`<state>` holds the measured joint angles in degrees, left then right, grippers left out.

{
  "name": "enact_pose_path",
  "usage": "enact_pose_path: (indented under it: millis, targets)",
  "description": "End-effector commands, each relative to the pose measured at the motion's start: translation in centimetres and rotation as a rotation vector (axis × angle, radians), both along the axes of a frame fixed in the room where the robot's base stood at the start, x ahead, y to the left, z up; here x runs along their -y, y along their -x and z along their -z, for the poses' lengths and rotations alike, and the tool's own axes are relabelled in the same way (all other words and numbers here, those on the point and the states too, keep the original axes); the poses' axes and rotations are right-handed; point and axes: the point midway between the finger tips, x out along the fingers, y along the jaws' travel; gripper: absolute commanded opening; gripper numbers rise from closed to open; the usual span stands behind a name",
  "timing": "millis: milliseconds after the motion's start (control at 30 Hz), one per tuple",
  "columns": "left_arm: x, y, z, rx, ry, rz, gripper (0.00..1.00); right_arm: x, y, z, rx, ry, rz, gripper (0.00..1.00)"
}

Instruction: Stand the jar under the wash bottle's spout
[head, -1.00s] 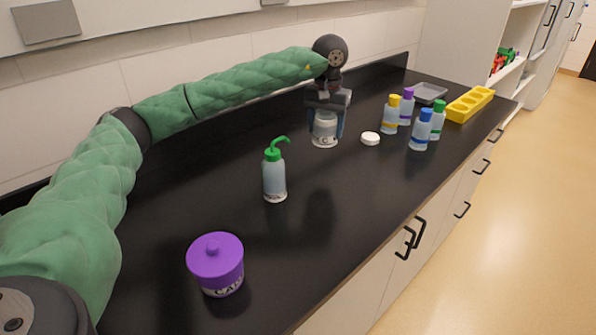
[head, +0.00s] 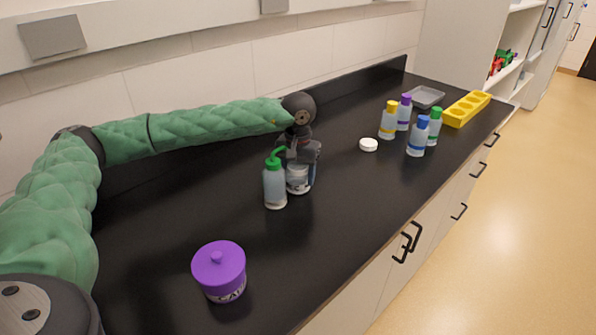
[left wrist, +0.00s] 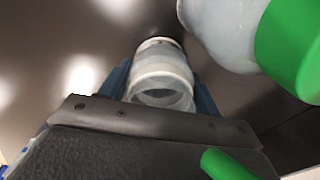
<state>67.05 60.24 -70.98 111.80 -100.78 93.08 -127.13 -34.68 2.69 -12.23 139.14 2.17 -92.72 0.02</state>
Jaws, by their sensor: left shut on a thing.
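The wash bottle (head: 274,186), clear with a green cap and bent green spout, stands upright on the black counter. The clear jar (head: 297,179) is just behind and to the right of it in the head view, partly hidden by the bottle. My left gripper (head: 300,172) is shut around the jar. In the left wrist view the jar (left wrist: 161,75) sits between the fingers, its open mouth towards the camera. The wash bottle's green cap (left wrist: 290,45) is close at the upper right, and the green spout tip (left wrist: 225,165) shows at the bottom. My right gripper is not in view.
A purple-lidded jar (head: 219,268) stands at the front left. A white lid (head: 368,145) lies right of the gripper. Several capped bottles, including a blue-capped one (head: 418,136), a yellow rack (head: 467,108) and a grey tray (head: 427,96) stand farther right. The front middle of the counter is clear.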

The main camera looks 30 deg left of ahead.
Motion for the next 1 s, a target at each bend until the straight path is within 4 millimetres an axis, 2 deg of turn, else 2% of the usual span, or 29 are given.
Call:
enact_pose_path:
  millis: [167,500,533,633,1000]
  targets:
    - [0.0,0.0,0.5,0.0,0.0,0.001,0.39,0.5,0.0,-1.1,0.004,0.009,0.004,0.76]
    - [0.0,0.0,0.7,0.0,0.0,0.0,0.39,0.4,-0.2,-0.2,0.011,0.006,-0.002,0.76]
    - [0.0,0.0,0.7,0.0,0.0,0.0,0.66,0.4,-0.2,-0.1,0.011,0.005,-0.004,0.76]
    - [0.0,0.0,0.7,0.0,0.0,0.0,0.84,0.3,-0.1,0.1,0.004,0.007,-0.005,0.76]
    - [0.0,0.0,0.3,0.0,0.0,0.0,0.84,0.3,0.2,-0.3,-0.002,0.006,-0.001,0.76]
